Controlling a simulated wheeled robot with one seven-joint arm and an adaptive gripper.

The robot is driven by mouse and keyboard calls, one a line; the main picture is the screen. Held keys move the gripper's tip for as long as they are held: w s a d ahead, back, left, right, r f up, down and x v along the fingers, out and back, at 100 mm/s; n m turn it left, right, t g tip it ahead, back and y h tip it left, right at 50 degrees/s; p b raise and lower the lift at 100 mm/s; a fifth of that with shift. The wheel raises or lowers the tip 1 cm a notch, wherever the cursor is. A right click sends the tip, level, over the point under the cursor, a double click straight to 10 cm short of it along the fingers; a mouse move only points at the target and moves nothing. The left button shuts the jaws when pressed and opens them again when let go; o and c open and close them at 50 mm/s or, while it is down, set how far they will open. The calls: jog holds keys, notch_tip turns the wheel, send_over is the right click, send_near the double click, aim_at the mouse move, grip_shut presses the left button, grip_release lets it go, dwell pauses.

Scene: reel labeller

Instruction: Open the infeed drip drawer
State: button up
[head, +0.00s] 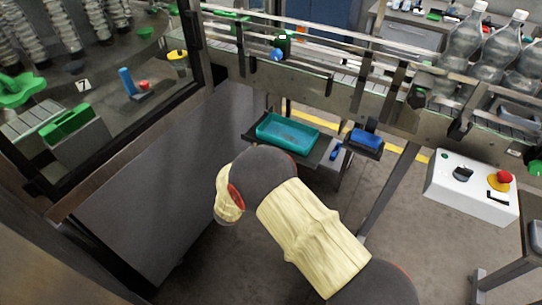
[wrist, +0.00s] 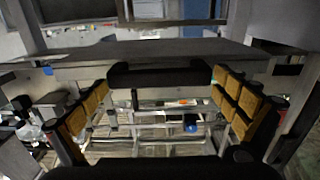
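My gripper (wrist: 163,108) is open in the wrist view, with yellow-padded fingers wide apart at left and right. A dark horizontal bar (wrist: 160,75), which looks like a handle, spans much of the gap between them, below a wide grey panel (wrist: 165,51). I cannot tell whether a finger touches it, and the fingers are not closed on it. I cannot tell for sure that this bar belongs to the infeed drip drawer. In the head view my pale-sleeved arm reaches toward the grey cabinet (head: 165,190), and my fingers are hidden.
A teal tray (head: 288,132) sits on a dark shelf under the conveyor (head: 325,85), with a blue item (head: 366,138) beside it. A white control box (head: 472,187) with a red button stands at right. Bottles (head: 463,42) stand on the conveyor. Open floor lies between cabinet and control box.

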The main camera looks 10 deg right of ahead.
jog(key=v, duration=1.2)
dwell(0.5)
